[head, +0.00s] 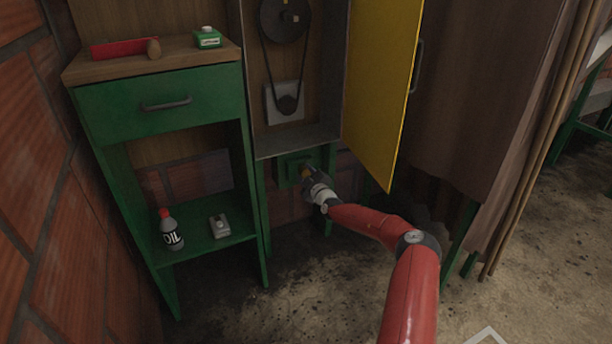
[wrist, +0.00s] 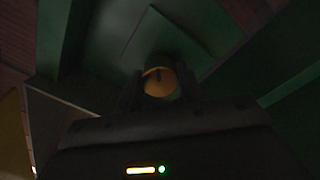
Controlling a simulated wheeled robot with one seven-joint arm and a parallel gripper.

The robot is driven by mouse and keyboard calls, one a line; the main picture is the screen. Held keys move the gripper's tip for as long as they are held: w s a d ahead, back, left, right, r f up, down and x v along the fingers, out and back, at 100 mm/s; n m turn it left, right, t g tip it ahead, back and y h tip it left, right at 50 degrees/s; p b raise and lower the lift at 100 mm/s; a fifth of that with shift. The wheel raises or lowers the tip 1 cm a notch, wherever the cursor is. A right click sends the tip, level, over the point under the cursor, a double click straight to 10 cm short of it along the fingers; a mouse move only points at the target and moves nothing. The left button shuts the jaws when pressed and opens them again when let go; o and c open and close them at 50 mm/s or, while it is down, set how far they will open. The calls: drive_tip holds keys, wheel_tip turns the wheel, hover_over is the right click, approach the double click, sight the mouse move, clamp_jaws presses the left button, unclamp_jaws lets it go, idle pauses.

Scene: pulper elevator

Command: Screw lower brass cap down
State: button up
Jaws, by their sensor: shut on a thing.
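The lower brass cap (wrist: 158,82) shows in the wrist view as a round yellow-brown piece with a dark slot, against a green panel. My gripper (wrist: 158,92) has a dark finger on each side of it and is shut on it. In the head view my gripper (head: 306,174) reaches the green box (head: 288,168) below the open cabinet, and only a bit of the cap shows there. How far the cap is screwed in cannot be told.
The yellow door (head: 384,90) stands open just above and right of my arm. Left is a green stand (head: 160,105) with an oil bottle (head: 171,230) and a small grey box (head: 219,226) on its shelf. A belt and pulleys (head: 285,60) are inside the cabinet.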

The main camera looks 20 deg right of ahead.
drive_tip(key=m, duration=0.6)
drive_tip(key=shift+f+m, duration=0.1)
drive_tip(key=shift+m, duration=0.2)
drive_tip(key=m, duration=0.5)
drive_tip(key=shift+m, duration=0.3)
drive_tip(key=o, duration=1)
drive_tip(key=shift+s, duration=0.1)
drive_tip(key=shift+s+d+r, duration=0.1)
drive_tip(key=shift+s+r, duration=0.1)
drive_tip(key=shift+s, duration=0.15)
drive_tip(key=s+p, duration=0.1)
drive_tip(key=s, duration=0.6)
drive_tip(key=shift+f+p, duration=0.1)
drive_tip(key=shift+p, duration=0.25)
